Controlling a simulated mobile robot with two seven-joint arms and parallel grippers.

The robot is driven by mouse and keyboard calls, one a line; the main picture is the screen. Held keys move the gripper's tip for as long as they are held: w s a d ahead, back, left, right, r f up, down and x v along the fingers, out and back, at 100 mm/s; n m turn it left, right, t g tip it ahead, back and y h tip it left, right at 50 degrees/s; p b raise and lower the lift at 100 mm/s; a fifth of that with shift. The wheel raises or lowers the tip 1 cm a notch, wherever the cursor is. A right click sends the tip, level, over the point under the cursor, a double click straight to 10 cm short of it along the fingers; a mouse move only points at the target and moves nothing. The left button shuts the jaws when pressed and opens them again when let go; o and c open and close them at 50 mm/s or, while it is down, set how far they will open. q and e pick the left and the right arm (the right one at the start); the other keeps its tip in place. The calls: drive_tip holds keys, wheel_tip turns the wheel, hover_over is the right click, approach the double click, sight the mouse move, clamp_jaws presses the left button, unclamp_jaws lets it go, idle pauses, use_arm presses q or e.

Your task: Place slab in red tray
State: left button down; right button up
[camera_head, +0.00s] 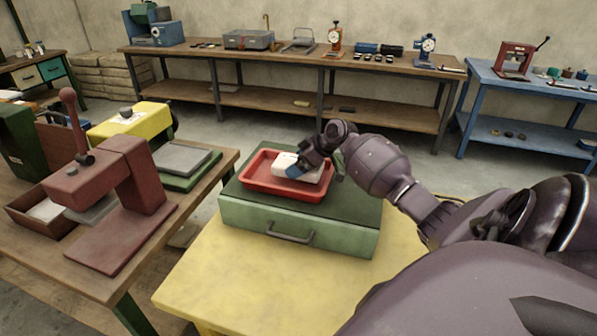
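The red tray (256,184) lies on top of a green box with a front handle. A whitish slab (313,175) is within the tray's outline, toward its right rear part. My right gripper (294,170) comes in from the right and reaches over the slab, with a blue-tipped finger across its near side. The far finger is hidden, so I cannot tell whether the fingers press on the slab. I also cannot tell whether the slab rests on the tray floor or is held just above it. My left gripper is not in view.
The green box (290,222) stands on a yellow table (215,275) with clear surface at front left. A wooden bench at left holds a maroon press (118,190) and a grey plate on a green base (183,160). Long benches stand behind.

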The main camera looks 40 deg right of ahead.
wheel_tip(320, 180, down, 3)
idle(0.3)
drive_tip(key=o, duration=1)
drive_tip(key=v, duration=1.2)
